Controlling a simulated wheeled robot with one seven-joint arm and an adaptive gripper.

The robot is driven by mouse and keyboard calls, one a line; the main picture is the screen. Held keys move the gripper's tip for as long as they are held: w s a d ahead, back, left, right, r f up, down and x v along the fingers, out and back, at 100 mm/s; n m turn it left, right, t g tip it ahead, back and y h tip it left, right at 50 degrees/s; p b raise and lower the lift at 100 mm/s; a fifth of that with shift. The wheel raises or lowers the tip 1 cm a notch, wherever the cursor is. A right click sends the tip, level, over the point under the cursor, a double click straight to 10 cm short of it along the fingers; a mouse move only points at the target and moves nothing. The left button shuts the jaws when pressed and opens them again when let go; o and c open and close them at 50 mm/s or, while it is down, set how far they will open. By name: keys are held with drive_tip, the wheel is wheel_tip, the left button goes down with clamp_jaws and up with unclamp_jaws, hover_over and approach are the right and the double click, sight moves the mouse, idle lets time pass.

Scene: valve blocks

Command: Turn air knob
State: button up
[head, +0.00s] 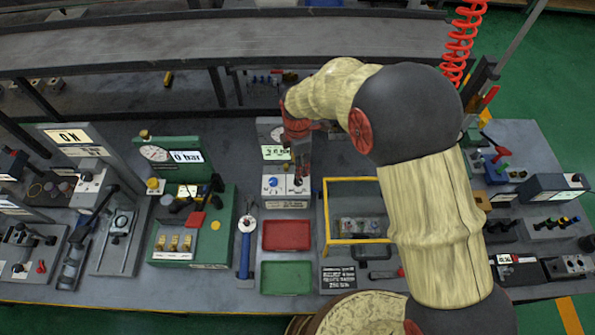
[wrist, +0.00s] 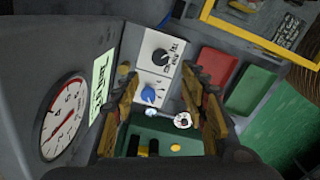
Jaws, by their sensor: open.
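A grey test unit (head: 268,130) with a lit greenish display (head: 276,153) stands mid-table. Its white front panel carries a blue knob (head: 273,183), also seen in the wrist view (wrist: 150,95), and a black knob (wrist: 160,57). The panel lettering is too small to read, so I cannot tell which is the air knob. My gripper (wrist: 164,88) is open and empty, its fingers pointing down above the panel. In the wrist view the blue knob appears between the fingers, apart from them. In the head view my wrist hides part of the unit.
A round gauge (wrist: 63,117) sits beside the display. Red (head: 286,236) and green (head: 286,278) trays lie in front of the unit. A yellow frame (head: 326,210) stands to the right, a green pressure station (head: 170,235) to the left. A blue-handled tool (head: 245,255) lies between.

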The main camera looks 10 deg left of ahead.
drive_tip(key=shift+r, duration=1.25)
